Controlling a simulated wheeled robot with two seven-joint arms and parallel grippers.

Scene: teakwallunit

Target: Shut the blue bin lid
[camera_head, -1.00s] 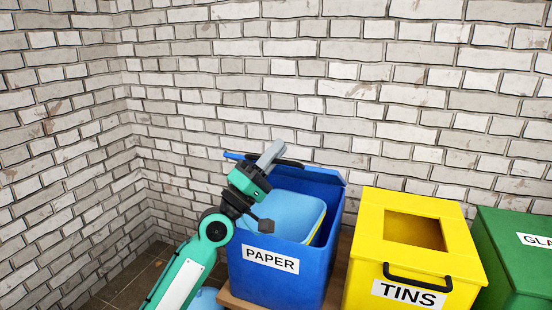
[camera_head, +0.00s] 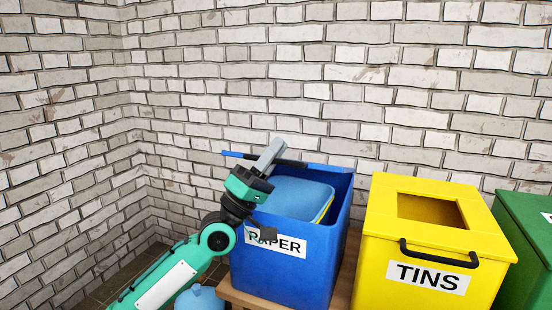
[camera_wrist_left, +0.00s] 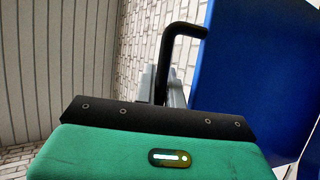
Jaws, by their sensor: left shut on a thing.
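The blue bin (camera_head: 297,272), labelled PAPER, stands on a wooden base. Its blue lid (camera_head: 326,168) is open and shows almost edge-on as a thin strip above the bin's back. In the left wrist view the lid (camera_wrist_left: 240,65) is a broad blue panel at the right. My left gripper (camera_head: 271,154) is at the lid, shut on its black handle (camera_head: 291,162). The handle (camera_wrist_left: 168,60) also shows between the grey fingers in the wrist view. My left arm passes in front of the bin's left side and partly covers the label. My right gripper is not in view.
Light blue contents (camera_head: 295,197) sit inside the blue bin. A yellow TINS bin (camera_head: 375,255) stands close on the right, then a green bin (camera_head: 528,225). A light blue object (camera_head: 200,298) lies at lower left. A brick wall (camera_head: 300,90) rises behind.

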